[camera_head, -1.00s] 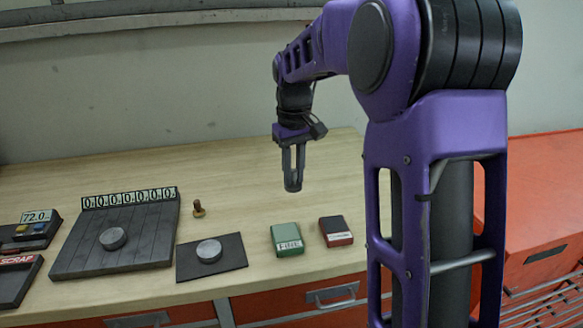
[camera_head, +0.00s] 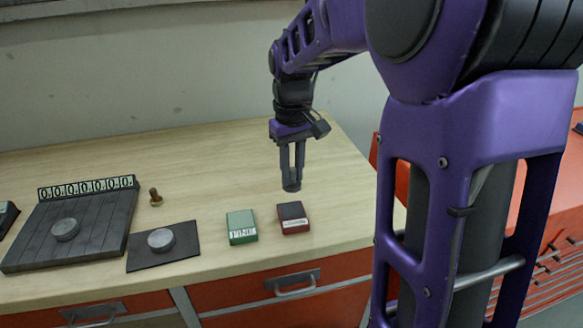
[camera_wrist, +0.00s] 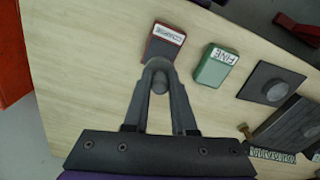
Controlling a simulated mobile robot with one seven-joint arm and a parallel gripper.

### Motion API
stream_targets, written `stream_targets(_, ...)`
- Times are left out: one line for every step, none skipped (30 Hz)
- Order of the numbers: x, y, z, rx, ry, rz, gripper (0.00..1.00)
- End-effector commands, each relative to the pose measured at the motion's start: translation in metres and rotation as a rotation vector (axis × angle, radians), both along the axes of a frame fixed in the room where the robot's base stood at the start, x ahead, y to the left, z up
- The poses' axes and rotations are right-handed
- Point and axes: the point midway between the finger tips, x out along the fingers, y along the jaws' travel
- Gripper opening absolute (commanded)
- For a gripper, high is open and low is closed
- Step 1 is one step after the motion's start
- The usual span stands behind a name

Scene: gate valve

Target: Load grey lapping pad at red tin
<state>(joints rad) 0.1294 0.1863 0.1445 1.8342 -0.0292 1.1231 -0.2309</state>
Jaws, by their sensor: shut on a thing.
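The red tin (camera_head: 293,217), with a white label, lies on the wooden bench near its front edge. In the wrist view the tin (camera_wrist: 165,44) is just beyond my fingertips and its label reads COARSE. My gripper (camera_head: 291,182) points down, above and a little behind the tin, apart from it. It is shut on a small dark grey round piece, apparently the lapping pad (camera_wrist: 159,82), at the fingertips. The fingers hide part of the pad.
A green tin (camera_head: 242,227) labelled FINE sits left of the red tin. Further left are a dark mat (camera_head: 180,250) with a grey disc (camera_head: 161,240), a small brown knobbed piece (camera_head: 155,197) and a grooved dark plate (camera_head: 100,222). The bench behind is clear.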

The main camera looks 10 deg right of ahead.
Motion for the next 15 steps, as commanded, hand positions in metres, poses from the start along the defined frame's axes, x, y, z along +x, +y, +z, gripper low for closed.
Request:
stream_targets(0.000,0.000,-0.003,0.000,0.000,0.000,0.00)
stream_targets(0.000,0.000,-0.004,0.000,0.000,0.000,0.00)
stream_targets(0.000,0.000,-0.007,0.000,0.000,0.000,0.00)
stream_targets(0.000,0.000,-0.009,0.000,0.000,0.000,0.00)
stream_targets(0.000,0.000,-0.011,0.000,0.000,0.000,0.00)
stream_targets(0.000,0.000,-0.015,0.000,0.000,0.000,0.00)
stream_targets(0.000,0.000,-0.018,0.000,0.000,0.000,0.00)
stream_targets(0.000,0.000,-0.021,0.000,0.001,0.000,0.00)
stream_targets(0.000,0.000,-0.025,0.000,0.001,0.000,0.00)
stream_targets(0.000,0.000,-0.029,0.000,0.001,0.000,0.00)
stream_targets(0.000,0.000,-0.032,0.000,0.001,0.000,0.00)
stream_targets(0.000,0.000,-0.036,0.000,0.001,0.000,0.00)
stream_targets(0.000,0.000,-0.040,0.000,0.001,0.000,0.00)
stream_targets(0.000,0.000,-0.043,0.000,0.001,0.000,0.00)
stream_targets(0.000,0.000,-0.047,0.000,0.000,0.000,0.00)
